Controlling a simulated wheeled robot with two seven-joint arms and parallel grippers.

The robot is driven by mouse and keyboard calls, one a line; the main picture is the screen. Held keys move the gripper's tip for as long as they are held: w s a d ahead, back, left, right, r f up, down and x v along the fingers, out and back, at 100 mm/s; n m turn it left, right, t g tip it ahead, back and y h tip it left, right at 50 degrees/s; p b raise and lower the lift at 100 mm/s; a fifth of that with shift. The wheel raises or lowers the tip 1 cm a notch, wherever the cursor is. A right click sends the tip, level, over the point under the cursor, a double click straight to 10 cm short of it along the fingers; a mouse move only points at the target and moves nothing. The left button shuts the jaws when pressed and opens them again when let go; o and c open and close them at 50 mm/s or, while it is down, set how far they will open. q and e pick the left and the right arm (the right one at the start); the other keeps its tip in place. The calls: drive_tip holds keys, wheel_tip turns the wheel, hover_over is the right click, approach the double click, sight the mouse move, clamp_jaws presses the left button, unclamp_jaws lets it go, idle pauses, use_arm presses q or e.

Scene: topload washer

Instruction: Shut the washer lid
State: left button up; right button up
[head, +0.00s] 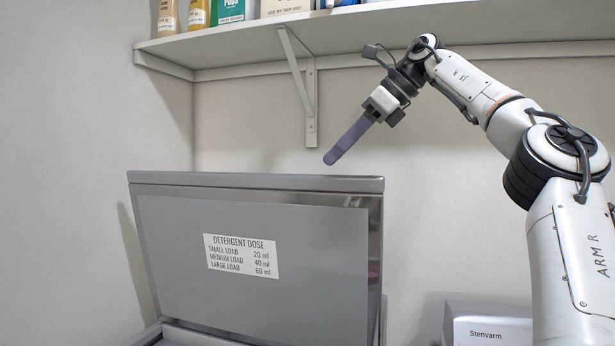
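The washer lid (300,290) stands open and upright in the head view, its grey inner face toward me with a white detergent dose label (241,256). A strip of the washer body (185,337) shows at the bottom edge. My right gripper (329,161) is above the lid's top edge, right of its middle, with its fingers pointing down and left. It appears apart from the lid. The fingers look closed together, with nothing visible between them. My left gripper is out of view.
A white shelf (240,46) on a bracket (311,100) runs along the wall above, holding several bottles and boxes. My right gripper and forearm are just below it. A white box marked Stenvarm (490,328) is at the lower right. The wall left of the lid is clear.

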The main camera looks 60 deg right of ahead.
sight(317, 175)
drive_tip(key=x, duration=0.7)
drive_tip(key=shift+w+f, duration=0.15)
drive_tip(key=shift+f, duration=0.25)
clamp_jaws()
